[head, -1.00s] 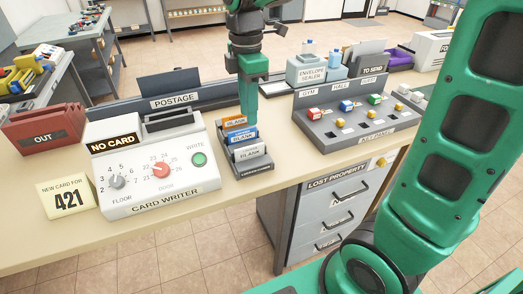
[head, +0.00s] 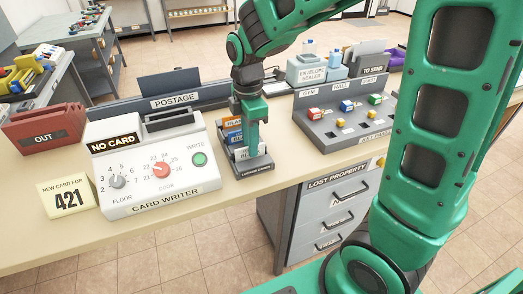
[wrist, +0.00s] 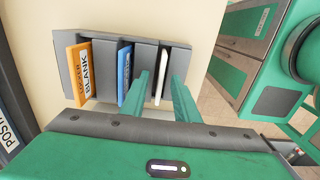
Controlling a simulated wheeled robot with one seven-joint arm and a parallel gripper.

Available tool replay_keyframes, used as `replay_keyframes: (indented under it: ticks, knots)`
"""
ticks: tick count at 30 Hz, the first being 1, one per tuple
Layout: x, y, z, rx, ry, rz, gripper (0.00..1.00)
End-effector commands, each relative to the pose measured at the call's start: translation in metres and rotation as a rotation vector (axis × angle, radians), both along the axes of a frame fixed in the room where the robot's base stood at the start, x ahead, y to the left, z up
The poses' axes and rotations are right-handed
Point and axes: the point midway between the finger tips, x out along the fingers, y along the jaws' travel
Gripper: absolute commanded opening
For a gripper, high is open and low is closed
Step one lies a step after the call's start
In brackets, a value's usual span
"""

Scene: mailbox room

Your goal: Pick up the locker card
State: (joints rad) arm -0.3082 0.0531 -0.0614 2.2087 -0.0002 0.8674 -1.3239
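A grey card rack (head: 256,168) labelled "LOCKER CARDS" stands on the counter, right of the card writer. In the wrist view the rack (wrist: 97,62) holds an orange card (wrist: 74,75) marked "BLANK", a blue card (wrist: 124,72) and a white card (wrist: 162,75), each in its own slot. My gripper (head: 247,150) is down at the front of the rack. In the wrist view my gripper (wrist: 161,84) is open, one finger on each side of the white card, with a gap at the card's left. The white card is partly hidden in the head view.
The card writer (head: 150,172) reads "NO CARD" and stands close left of the rack. A sign (head: 67,198) reads "NEW CARD FOR 421". The key panel (head: 345,122) with coloured keys is close on the right. A postage unit (head: 180,97) stands behind.

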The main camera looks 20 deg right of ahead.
Motion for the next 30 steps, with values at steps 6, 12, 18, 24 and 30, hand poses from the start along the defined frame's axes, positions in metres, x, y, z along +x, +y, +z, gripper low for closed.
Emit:
replay_keyframes:
  ticks: [6,12,18,24,30]
  knots:
    - [0.000,0.000,0.000,0.000,0.000,0.000,0.19]
    - [0.000,0.000,0.000,0.000,0.000,0.000,0.00]
    - [0.000,0.000,0.000,0.000,0.000,0.000,0.00]
    - [0.001,0.000,0.007,0.000,-0.002,-0.001,0.00]
    - [0.001,0.000,0.032,0.001,-0.005,-0.001,0.00]
